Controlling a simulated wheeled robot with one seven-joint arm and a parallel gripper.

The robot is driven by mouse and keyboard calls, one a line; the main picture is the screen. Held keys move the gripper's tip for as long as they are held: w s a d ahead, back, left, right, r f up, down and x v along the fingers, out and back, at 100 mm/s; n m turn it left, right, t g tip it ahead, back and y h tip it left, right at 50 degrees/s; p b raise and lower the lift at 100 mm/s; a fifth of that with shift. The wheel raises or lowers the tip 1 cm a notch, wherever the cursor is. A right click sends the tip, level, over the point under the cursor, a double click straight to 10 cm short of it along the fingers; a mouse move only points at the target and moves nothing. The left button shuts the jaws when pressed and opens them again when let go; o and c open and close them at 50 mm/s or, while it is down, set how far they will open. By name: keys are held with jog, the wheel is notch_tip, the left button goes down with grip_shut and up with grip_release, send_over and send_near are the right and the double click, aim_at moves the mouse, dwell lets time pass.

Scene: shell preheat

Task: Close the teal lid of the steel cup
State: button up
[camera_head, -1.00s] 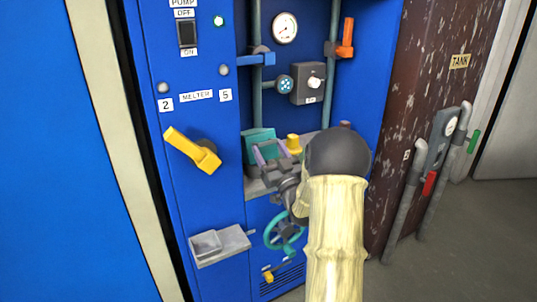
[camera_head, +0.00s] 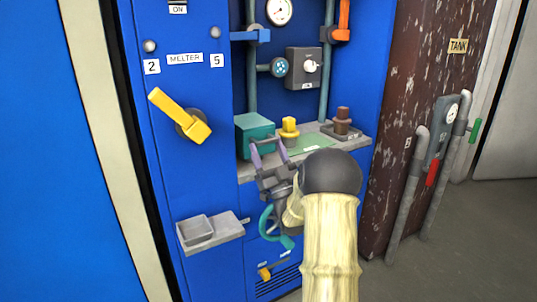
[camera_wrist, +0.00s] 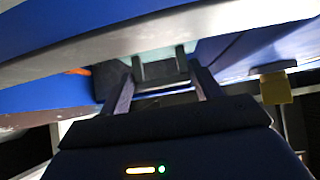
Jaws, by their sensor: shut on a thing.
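A teal box-shaped piece (camera_head: 256,134), which looks like the lid, stands at the left end of the grey shelf. No steel cup can be made out; it may be hidden under or behind this piece. My gripper (camera_head: 269,151) is in front of the teal piece, with its two purple fingers pointing up toward it. In the wrist view, the fingers (camera_wrist: 163,92) are on either side of a dark U-shaped bar (camera_wrist: 160,72), with a pale teal surface behind it. The gripper is shut on this bar, which seems to be a handle; what it joins is unclear.
On the grey shelf (camera_head: 355,146) stand a yellow knob (camera_head: 289,130) and a brown knob (camera_head: 342,120). A yellow lever (camera_head: 180,115) and a small grey tray (camera_head: 210,232) stick out at left.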

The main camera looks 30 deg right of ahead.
jog(key=shift+w+a+f, duration=0.1)
jog(key=shift+w+f, duration=0.05)
jog(key=shift+f, duration=0.1)
jog(key=o, duration=1.4)
jog(key=shift+w, duration=0.1)
jog(key=shift+r, duration=0.1)
jog(key=shift+r, duration=0.25)
notch_tip(320, 180, up, 9)
jog(key=p, duration=0.4)
jog(key=shift+r+p, duration=0.2)
jog(key=shift+p, duration=0.15)
